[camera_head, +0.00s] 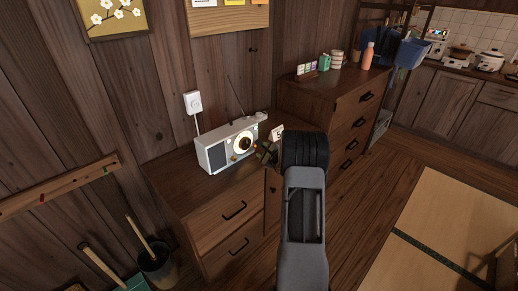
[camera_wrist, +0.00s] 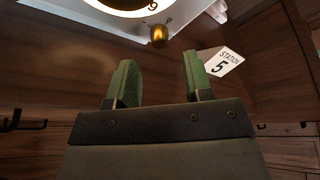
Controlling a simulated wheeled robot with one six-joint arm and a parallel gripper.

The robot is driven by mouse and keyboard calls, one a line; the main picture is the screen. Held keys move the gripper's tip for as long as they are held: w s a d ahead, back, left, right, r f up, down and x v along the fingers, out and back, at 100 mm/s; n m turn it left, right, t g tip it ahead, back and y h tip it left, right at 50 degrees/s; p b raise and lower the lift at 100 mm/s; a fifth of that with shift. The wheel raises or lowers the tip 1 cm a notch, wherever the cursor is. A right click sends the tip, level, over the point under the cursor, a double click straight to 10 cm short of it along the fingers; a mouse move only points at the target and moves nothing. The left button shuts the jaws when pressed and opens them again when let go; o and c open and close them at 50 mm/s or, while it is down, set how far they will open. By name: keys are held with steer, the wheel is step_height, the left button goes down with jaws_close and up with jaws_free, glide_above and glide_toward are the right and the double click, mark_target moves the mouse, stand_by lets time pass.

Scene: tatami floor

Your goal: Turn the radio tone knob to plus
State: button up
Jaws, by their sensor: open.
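The radio (camera_head: 228,146) is a white and grey box with a dark speaker grille, a round dial and a raised antenna. It stands on the low wooden cabinet. My gripper (camera_head: 266,153) is in front of its right part. In the wrist view a brass knob (camera_wrist: 158,35) sits on the radio's pale face (camera_wrist: 60,38), below the dial (camera_wrist: 122,5). My gripper (camera_wrist: 157,68) is open and empty there, its two green fingers pointing at the knob, apart from it. I cannot tell whether this is the tone knob, and its markings are too small to read.
A white card reading "STATION 5" (camera_wrist: 222,61) stands right of the knob, close to the right finger. The low cabinet (camera_head: 222,215) carries the radio. A taller drawer chest (camera_head: 325,95) stands to the right with small items on top. A white wall outlet (camera_head: 193,101) is behind.

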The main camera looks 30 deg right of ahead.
mark_target(256, 146)
steer(key=shift+x, duration=2.3)
jaws_close()
